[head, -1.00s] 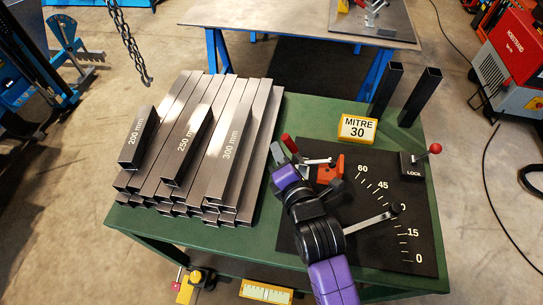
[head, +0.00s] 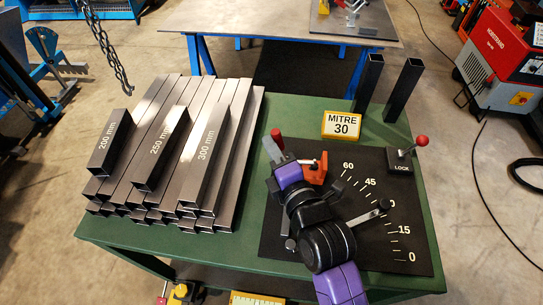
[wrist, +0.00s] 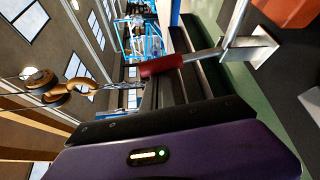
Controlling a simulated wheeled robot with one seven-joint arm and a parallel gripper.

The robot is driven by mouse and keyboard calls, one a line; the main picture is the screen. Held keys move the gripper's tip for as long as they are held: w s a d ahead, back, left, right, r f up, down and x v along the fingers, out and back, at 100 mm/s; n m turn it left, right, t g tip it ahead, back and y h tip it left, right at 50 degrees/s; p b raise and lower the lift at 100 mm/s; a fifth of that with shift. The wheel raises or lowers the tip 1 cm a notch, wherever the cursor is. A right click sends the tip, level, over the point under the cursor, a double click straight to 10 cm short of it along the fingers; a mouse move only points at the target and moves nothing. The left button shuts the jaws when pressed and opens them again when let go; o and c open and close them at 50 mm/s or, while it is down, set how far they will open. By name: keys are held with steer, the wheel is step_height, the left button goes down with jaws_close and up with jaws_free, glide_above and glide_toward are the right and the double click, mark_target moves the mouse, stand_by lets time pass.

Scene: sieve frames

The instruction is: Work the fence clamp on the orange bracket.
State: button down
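The orange bracket (head: 317,171) stands on the black mitre plate (head: 372,252), partly hidden behind my wrist. The clamp's red grip (head: 277,139) shows just beyond my gripper (head: 271,151), and a bit of its steel lever (head: 306,162) shows over the bracket. In the wrist view the red grip (wrist: 161,66) sits on a steel lever (wrist: 205,53) that runs to a metal mount. One dark finger of my gripper lies below the grip there, with a visible gap. The other finger is not clear, so I cannot tell how wide it is.
Stacked steel tubes (head: 168,150) fill the left of the green table (head: 265,228). The lock lever's red knob (head: 422,141), the yellow mitre 30 sign (head: 342,125) and two upright tubes (head: 403,89) stand at the right and back.

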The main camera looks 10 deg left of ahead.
steer(key=shift+d+r+m+t+b, duration=0.15)
steer(key=shift+d+m+t+b, duration=0.25)
steer(key=shift+d+m+b, duration=0.45)
steer(key=shift+a+n, duration=0.15)
steer(key=shift+n, duration=0.1)
